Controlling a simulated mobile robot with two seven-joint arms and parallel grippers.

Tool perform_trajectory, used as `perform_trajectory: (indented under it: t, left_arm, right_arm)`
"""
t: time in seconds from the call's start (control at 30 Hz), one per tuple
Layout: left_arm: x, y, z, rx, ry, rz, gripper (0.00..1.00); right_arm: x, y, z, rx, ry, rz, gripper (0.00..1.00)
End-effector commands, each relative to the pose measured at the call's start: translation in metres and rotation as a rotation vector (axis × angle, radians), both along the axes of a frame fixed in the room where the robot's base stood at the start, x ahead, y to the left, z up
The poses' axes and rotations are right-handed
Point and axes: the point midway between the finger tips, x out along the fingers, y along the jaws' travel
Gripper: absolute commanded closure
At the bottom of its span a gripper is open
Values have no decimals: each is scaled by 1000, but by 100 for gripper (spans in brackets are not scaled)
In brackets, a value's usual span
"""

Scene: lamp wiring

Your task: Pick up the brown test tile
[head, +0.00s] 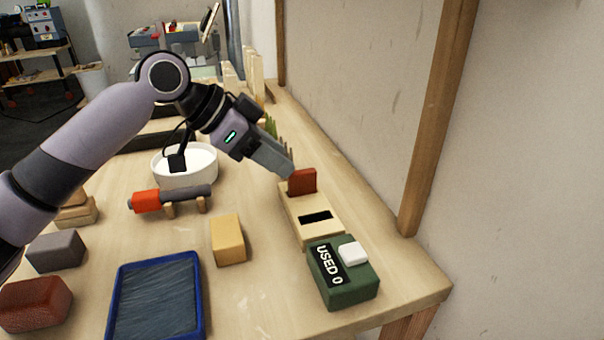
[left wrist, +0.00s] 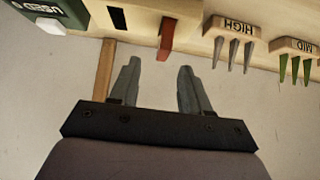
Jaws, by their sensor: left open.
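The brown test tile (head: 302,181) is a small red-brown plate. It stands upright in a pale wooden block (head: 299,208) with a dark slot near the table's right side. In the left wrist view the tile (left wrist: 167,38) shows edge-on, just beyond the gap between my fingers. My left gripper (head: 290,172) is open and empty, with its fingertips close to the tile in the head view. In the left wrist view the fingers (left wrist: 160,70) stand apart, and the tile appears ahead of them, not between them. My right gripper is in neither view.
A green box (head: 342,287) marked USED 0 stands at the block's near end. Racks of upright pieces labelled HIGH (left wrist: 235,28) and MID (left wrist: 297,45) lie beyond the tile. A wall (head: 350,110) runs close along the right. A yellow block (head: 228,240) and blue tray (head: 117,310) sit left.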

Motion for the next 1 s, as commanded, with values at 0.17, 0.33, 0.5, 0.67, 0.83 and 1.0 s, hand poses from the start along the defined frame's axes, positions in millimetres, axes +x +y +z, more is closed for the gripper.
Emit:
perform_trajectory:
  t: [0.17, 0.33, 0.5, 0.67, 0.83, 1.0]
  left_arm:
    - [4, -13, -14, 1, 1, -2, 53]
    - [14, -28, -30, 1, 2, -1, 53]
    - [20, -42, -45, 1, 0, -1, 53]
    - [21, -46, -49, 0, -1, -1, 53]
    - [21, -46, -49, 0, -1, -1, 60]
    - [21, -46, -49, 0, -1, -1, 100]
  right_arm:
    - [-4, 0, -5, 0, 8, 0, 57]
    - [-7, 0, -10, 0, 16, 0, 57]
    - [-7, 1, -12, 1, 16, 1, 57]
    - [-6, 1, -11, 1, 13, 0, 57]
    - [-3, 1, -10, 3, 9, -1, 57]
    - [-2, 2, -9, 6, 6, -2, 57]
